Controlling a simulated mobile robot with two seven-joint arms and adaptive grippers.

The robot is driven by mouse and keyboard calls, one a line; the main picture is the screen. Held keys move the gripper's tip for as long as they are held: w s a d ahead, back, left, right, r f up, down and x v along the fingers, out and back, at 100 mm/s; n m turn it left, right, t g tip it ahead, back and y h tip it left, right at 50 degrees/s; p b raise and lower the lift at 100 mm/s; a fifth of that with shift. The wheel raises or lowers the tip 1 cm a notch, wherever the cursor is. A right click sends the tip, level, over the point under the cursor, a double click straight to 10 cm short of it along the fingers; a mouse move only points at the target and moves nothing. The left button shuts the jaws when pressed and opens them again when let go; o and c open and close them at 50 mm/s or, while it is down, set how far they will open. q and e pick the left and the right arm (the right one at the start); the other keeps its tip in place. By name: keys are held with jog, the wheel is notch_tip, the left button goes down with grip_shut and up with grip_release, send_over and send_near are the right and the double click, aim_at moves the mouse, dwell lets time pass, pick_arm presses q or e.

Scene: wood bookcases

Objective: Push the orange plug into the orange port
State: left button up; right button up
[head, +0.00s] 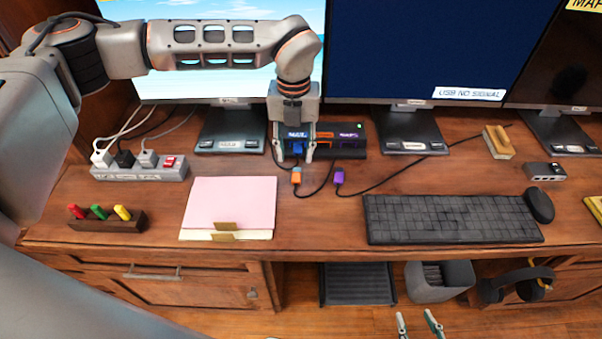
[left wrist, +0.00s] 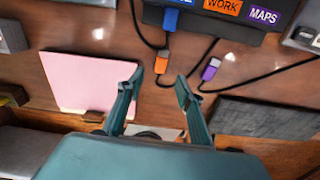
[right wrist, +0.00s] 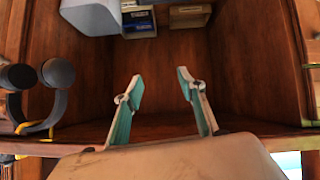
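The orange plug (head: 296,176) lies on the desk on its dark cable, in front of a black port box (head: 350,153). It also shows in the left wrist view (left wrist: 161,63), ahead of and between the fingertips. The box's orange section (head: 323,135) is labelled WORK in the left wrist view (left wrist: 222,6); its port opening cannot be made out. A blue plug (left wrist: 171,19) sits at the box's blue section. My left gripper (head: 295,154) is open and empty above the desk, by the box front. My right gripper (head: 420,322) is open and empty, low before the desk.
A purple plug (head: 338,177) lies right of the orange one. A pink folder (head: 232,202) lies left, a keyboard (head: 450,218) right. Monitors stand behind the box. A power strip (head: 140,172) is at the left.

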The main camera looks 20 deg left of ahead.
aim_at(296, 176)
pick_arm(q)
jog(key=shift+s+f, duration=0.2)
jog(key=shift+f, duration=0.9)
jog(key=shift+w+d+f+b, duration=0.1)
jog(key=shift+f+b, duration=0.05)
jog(key=shift+f, duration=1.2)
jog(key=shift+w+f+b, duration=0.1)
jog(key=shift+f+b, duration=0.05)
jog(key=shift+f, duration=1.2)
jog(key=c, duration=1)
